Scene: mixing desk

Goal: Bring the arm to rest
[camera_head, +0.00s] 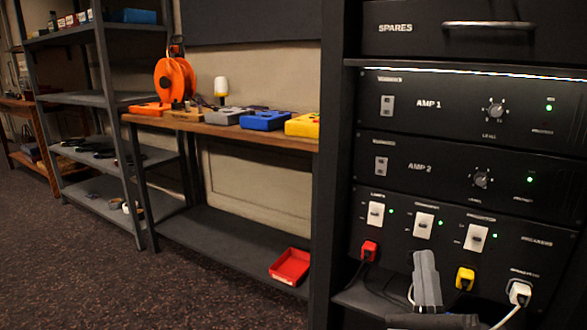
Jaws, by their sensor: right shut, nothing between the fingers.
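My right gripper (425,262) is grey and comes up from the bottom edge, right of centre. Its fingers are together and point up, with nothing between them. It shows in front of the lower part of the black equipment rack (343,200), between the red plug (369,251) and the yellow plug (465,278). I cannot tell whether it touches the rack. The gripper hides a small part of the rack panel behind it. My left gripper is not in view.
The rack has AMP 1 (430,103), AMP 2 (420,167), three white switches and a white plug (520,293) with a cable. A wooden-topped bench (230,131) holds several coloured items. A red tray (290,267) lies on its lower shelf. The carpet (90,270) at left is clear.

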